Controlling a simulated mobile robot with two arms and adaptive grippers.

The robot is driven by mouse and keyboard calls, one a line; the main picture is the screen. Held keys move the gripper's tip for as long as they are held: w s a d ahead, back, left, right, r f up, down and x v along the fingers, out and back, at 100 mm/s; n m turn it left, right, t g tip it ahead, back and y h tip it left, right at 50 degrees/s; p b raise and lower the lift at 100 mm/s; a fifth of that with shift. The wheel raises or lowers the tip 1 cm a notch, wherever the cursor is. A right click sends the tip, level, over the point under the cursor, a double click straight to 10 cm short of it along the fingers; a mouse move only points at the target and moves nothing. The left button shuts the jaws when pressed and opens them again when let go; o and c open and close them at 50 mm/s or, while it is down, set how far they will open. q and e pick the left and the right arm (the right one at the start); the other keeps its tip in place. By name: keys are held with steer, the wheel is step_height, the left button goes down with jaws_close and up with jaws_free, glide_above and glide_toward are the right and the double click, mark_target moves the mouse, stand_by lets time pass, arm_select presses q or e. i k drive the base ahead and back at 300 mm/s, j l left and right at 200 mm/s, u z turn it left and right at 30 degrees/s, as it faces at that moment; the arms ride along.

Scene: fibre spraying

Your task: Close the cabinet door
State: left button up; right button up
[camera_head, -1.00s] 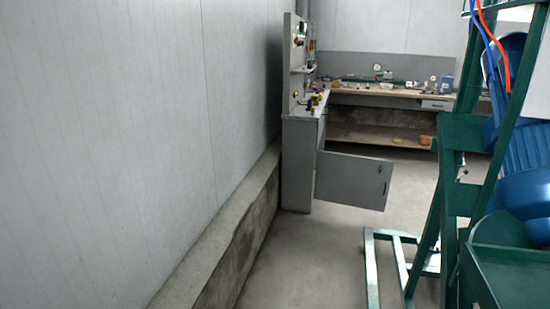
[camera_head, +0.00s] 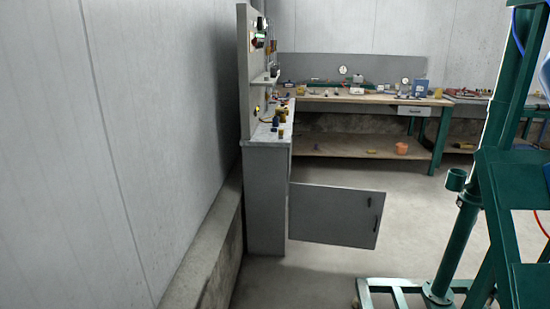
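The grey cabinet (camera_head: 266,200) stands against the left wall in the head view, seen from its end. Its grey door (camera_head: 330,214) stands open and sticks out to the right into the room. A dark handle (camera_head: 376,223) shows near the door's free edge. The inside of the cabinet is hidden behind the door. Neither of my grippers is in view.
A low concrete ledge (camera_head: 205,270) runs along the left wall. A green metal frame (camera_head: 470,215) stands at the right, its base (camera_head: 400,288) reaching toward the door. A wooden workbench (camera_head: 370,99) stands at the back. Grey floor is clear around the door.

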mark_target(341, 217)
steer(key=i+z, duration=0.25)
steer(key=i, duration=0.35)
steer(key=i+j+z, duration=0.2)
steer(key=i, duration=0.4)
steer(key=i+j+z, duration=0.1)
steer(key=i+z, duration=0.15)
steer(key=i, duration=0.35)
